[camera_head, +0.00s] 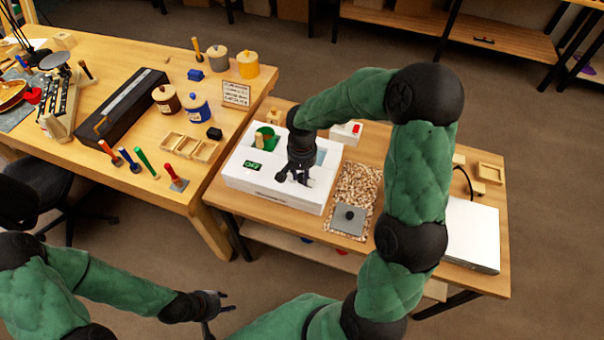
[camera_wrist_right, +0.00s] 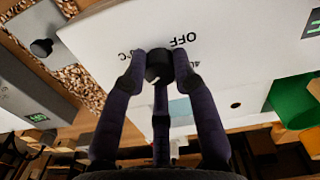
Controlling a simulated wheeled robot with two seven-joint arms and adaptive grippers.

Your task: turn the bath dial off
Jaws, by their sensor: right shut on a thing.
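The bath is a white box (camera_head: 270,190) on the right-hand bench, with a small dark display (camera_head: 253,168) showing green characters that look like OFF. Its black dial (camera_wrist_right: 158,66) shows in the right wrist view, with the printed word OFF beside it and other scale marks around. My right gripper (camera_head: 293,178) reaches down to the box's front. Its fingers (camera_wrist_right: 160,72) are closed around the dial. The dial's pointer position is hard to tell. In the head view the gripper hides the dial. My left gripper (camera_head: 217,305) is open and empty, low and away from both benches.
A green container (camera_head: 267,137) sits in the box's top. The left bench (camera_head: 150,165) holds jars, tools and a dark case.

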